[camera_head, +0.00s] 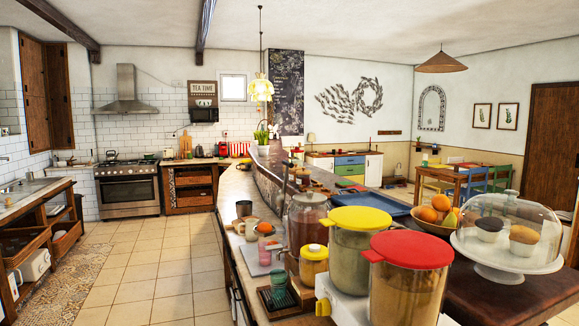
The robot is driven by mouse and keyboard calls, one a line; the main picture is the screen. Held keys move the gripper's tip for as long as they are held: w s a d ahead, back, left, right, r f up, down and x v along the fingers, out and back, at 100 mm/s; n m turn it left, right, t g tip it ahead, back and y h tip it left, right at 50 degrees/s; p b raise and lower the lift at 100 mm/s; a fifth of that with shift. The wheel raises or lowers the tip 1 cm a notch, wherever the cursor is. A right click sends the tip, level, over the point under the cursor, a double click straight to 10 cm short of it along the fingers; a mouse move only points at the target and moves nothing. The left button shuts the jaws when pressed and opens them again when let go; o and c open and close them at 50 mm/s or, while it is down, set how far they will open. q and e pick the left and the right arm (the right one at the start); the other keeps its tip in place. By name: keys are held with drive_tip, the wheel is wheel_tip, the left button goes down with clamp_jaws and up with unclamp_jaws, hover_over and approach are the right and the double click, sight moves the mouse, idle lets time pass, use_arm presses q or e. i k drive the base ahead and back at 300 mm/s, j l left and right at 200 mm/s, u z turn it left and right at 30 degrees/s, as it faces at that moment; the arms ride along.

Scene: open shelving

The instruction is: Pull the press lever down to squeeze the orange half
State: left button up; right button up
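No press lever can be made out clearly among the crowded items on the long counter. A small round orange piece (265,228) shows near a mug (248,229) on the counter; it is too small to tell whether it is an orange half. Whole oranges (429,215) sit in a fruit bowl (432,228) at the right. Neither my left nor my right gripper is in view.
A red-lidded container (411,285) and a yellow-lidded container (359,250) stand close in front, hiding some of the counter. A glass-domed cake stand (508,262) is at right. A green glass (279,286) stands near the counter's left edge. Tiled floor (155,255) at left is clear.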

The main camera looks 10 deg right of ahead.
sight(280, 197)
drive_tip(key=i+j+z, duration=0.15)
drive_tip(key=j, duration=0.2)
drive_tip(key=i+j+z, duration=0.15)
drive_tip(key=j, duration=0.2)
drive_tip(key=i+j+z, duration=0.1)
drive_tip(key=j, duration=0.3)
drive_tip(key=i+j+z, duration=0.15)
drive_tip(key=j, duration=0.25)
